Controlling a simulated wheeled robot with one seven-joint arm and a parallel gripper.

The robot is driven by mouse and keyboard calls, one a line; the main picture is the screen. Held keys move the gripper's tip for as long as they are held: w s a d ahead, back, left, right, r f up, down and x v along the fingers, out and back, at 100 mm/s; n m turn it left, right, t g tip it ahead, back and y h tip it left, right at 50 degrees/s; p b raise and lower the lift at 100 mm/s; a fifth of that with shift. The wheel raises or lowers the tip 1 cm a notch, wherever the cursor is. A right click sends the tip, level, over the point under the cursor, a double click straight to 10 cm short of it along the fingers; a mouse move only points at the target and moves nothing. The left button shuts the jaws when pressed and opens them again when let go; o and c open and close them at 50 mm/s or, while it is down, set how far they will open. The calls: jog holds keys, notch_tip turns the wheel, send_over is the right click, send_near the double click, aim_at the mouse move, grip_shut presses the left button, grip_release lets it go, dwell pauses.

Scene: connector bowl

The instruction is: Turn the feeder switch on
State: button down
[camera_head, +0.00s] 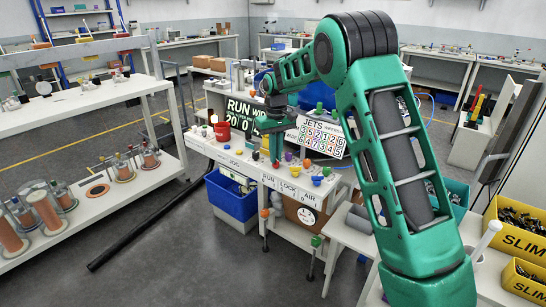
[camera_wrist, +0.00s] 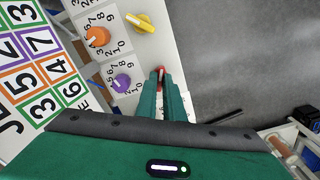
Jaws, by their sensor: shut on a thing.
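My gripper (camera_head: 275,152) reaches down to the front part of the white control bench (camera_head: 233,164). In the wrist view its two green fingers (camera_wrist: 161,78) are closed around a small red switch with a pale mark (camera_wrist: 161,70). The fingers hide most of the switch and the panel around it. In the head view a red spot (camera_head: 276,165) shows just under the fingertips, by the RUN lettering. No label reading feeder is legible, and I cannot tell the switch's on or off position.
Close by stand an orange dial (camera_wrist: 97,37), a purple dial (camera_wrist: 121,83) and a yellow knob (camera_wrist: 140,23). A JETS number board (camera_head: 320,137) stands behind. A red cup (camera_head: 222,131) is at the bench's left. A blue bin (camera_head: 232,197) is below.

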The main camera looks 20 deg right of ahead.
jog(key=shift+m, duration=1.7)
jog(key=shift+s+f+m, duration=0.1)
jog(key=shift+m, duration=0.2)
jog(key=c, duration=1.9)
grip_release()
jog(key=shift+o, duration=0.2)
jog(key=shift+r, duration=0.65)
notch_tip(320, 180, up, 10)
jog(key=shift+f, duration=0.25)
